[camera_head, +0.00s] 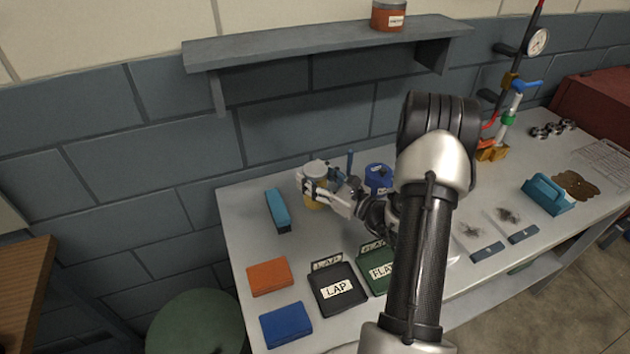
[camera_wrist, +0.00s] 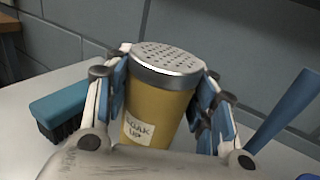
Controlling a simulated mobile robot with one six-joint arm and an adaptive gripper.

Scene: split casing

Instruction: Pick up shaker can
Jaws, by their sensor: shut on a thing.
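The shaker can (camera_wrist: 160,105) is yellow with a perforated silver lid and a label reading "SOAK UP". It also shows in the head view (camera_head: 316,200), upright near the back edge of the bench. My gripper (camera_wrist: 163,100) is shut on the can, with one blue-padded finger on each side of its body. In the head view my gripper (camera_head: 320,192) reaches the can from the right. The can's base is hidden by the gripper in the wrist view, and I cannot tell whether it touches the bench.
A teal brush (camera_head: 278,210) lies left of the can. A blue container (camera_head: 378,177) stands to the right. Orange (camera_head: 270,277) and blue (camera_head: 286,324) blocks and a black "LAP" tray (camera_head: 330,306) are in front. A wall shelf (camera_head: 300,47) overhangs behind.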

